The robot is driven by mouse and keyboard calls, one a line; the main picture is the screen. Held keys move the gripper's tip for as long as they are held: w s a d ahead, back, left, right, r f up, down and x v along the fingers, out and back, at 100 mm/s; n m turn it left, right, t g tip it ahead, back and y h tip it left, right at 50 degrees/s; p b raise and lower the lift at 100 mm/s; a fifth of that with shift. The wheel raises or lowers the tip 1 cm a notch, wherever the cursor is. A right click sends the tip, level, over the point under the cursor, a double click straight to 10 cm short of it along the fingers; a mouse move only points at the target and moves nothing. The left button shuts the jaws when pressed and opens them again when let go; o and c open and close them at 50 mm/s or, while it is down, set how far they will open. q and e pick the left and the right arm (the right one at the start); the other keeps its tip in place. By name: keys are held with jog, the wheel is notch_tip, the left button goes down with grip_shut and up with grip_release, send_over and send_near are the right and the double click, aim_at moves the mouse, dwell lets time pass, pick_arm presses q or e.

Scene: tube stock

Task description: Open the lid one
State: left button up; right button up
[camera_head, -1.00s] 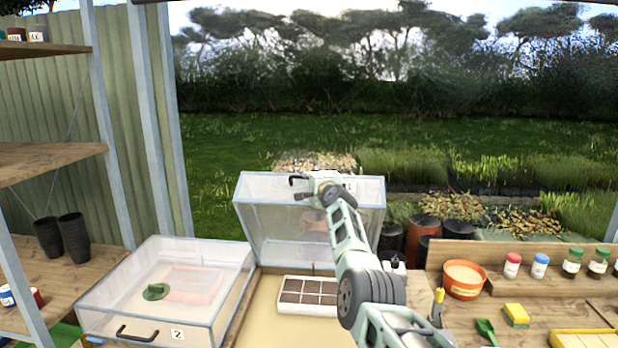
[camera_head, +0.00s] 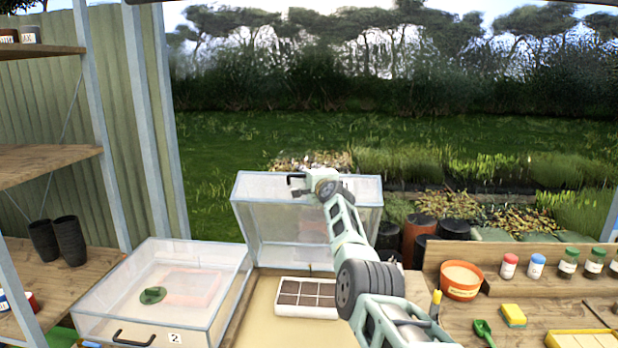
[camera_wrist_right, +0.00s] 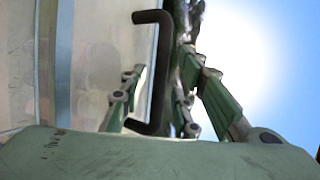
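A clear lid with a pale frame (camera_head: 258,212) stands raised at the back of the middle cold frame in the head view. Its black handle (camera_head: 296,178) is at the upper edge. My right gripper (camera_head: 308,188) is up at this handle. In the right wrist view the black handle (camera_wrist_right: 164,75) lies between the spread green fingers of my right gripper (camera_wrist_right: 170,90). The fingers look apart; contact with the handle is unclear. My left gripper is not in view.
A shut clear lid marked 2 (camera_head: 205,262) is at the left, with a green item under it. A seed tray (camera_head: 305,293) sits in the open frame. An orange pot (camera_head: 461,281), yellow sponge (camera_head: 514,315) and green scoop (camera_head: 484,331) are on the bench at right.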

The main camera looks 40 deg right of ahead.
dwell(0.3)
jog(key=shift+v, duration=0.95)
jog(key=v, duration=1)
